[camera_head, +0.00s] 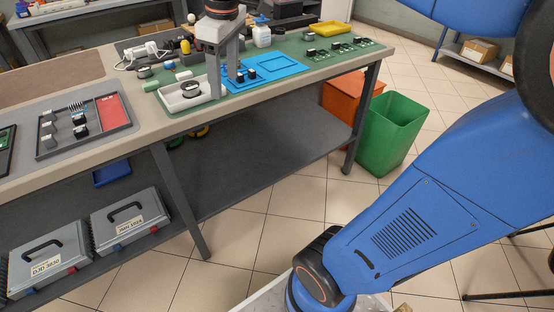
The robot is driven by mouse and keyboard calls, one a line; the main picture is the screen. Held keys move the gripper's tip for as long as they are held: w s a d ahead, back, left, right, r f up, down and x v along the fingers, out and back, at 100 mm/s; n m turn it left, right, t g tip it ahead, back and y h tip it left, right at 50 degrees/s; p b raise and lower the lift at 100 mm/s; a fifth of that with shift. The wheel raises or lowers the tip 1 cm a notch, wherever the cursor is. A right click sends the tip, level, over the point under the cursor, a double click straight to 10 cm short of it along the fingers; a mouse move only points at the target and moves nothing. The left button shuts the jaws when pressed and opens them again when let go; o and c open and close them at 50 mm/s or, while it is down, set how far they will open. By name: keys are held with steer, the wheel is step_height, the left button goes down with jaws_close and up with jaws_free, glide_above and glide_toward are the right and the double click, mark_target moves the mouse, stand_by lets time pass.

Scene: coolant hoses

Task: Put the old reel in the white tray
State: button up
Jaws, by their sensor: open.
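The white tray (176,105) stands on the green mat of the workbench. A small dark reel (190,89) with a pale rim lies inside it, apparently resting on its floor. I cannot read any mark on it that tells whether it is the old reel. My gripper (223,86) points down at the tray's right end, its fingers apart and nothing seen between them. The reel is to the left of the fingers. The fingers hide part of the tray's right end. Another dark and silver reel-like part (144,72) lies behind the tray to the left.
A blue tray (275,68) lies just right of my gripper. Green boards (345,48) and a yellow tray (329,28) lie farther right. A grey parts tray (84,124) is at the left. Green (394,130) and orange (340,98) bins stand on the floor by the bench end.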

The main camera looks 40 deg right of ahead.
steer(key=s+d+f+m+t, duration=0.2)
steer(key=s+f+m, duration=0.5)
steer(key=s+f, duration=0.8)
steer(key=shift+s+d+f+t, duration=0.2)
steer(key=shift+s+d+t, duration=0.15)
steer(key=shift+s, duration=0.9)
